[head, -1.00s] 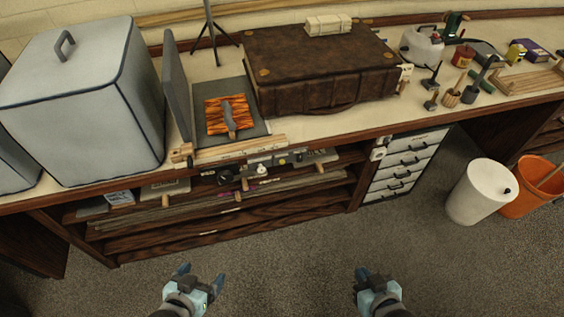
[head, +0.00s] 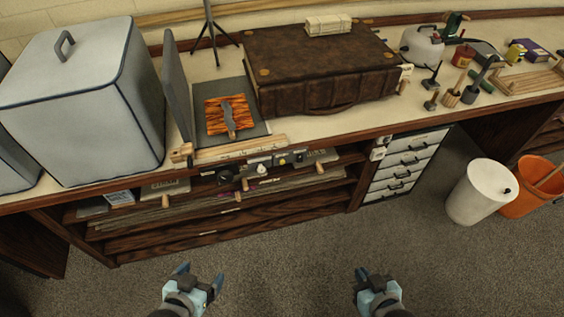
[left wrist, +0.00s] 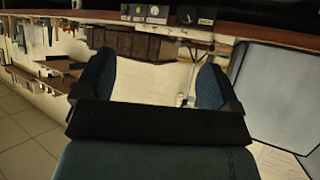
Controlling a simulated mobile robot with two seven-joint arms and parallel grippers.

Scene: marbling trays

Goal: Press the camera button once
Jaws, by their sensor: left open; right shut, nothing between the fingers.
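A narrow control strip (head: 262,162) runs along the bench's front edge, below the grey mat. It carries a few small grey boxes, a white round knob (head: 262,169) and a small yellow spot (head: 283,161). I cannot tell which part is the camera button. In the left wrist view, small boxes with round buttons (left wrist: 138,12) and a dark dial (left wrist: 187,15) show at the top. My left gripper (head: 200,276) is open and empty over the floor, well in front of the bench; its spread fingers show in the left wrist view (left wrist: 154,80). My right gripper (head: 361,271) is shut and empty, also over the floor.
A grey covered box (head: 80,110) stands at the left of the bench, with a tripod (head: 209,35) and a brown case (head: 315,75) right of it. Wooden handles (head: 245,184) stick out below the strip. A white bin (head: 478,193) stands right. The floor between is clear.

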